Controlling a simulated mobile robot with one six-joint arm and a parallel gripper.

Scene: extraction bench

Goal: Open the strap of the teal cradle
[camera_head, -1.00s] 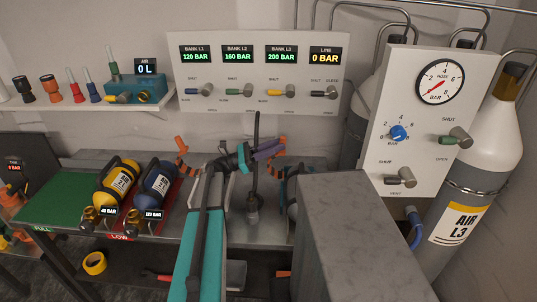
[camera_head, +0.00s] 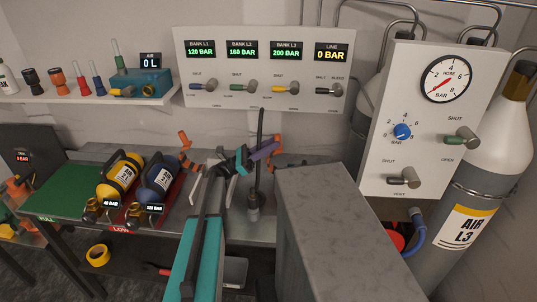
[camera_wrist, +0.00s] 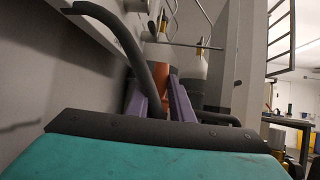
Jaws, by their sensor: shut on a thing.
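My gripper (camera_head: 268,149) with its purple fingers is over the back of the bench, behind the dark upright rod. In the wrist view the fingers (camera_wrist: 163,88) are shut on an orange piece (camera_wrist: 162,71), which looks like a strap tab. Its end also shows in the head view (camera_head: 279,140). My arm and the grey block hide what lies below the fingers, so I cannot make out the teal cradle or how its strap lies. Another orange tab (camera_head: 184,139) stands upright left of my arm.
A yellow cylinder (camera_head: 118,178) and a blue cylinder (camera_head: 160,178) lie on the bench at left. The dark rod (camera_head: 259,150) stands close to my gripper. A grey block (camera_head: 338,210) fills the near right. The valve panel (camera_head: 262,103) is behind.

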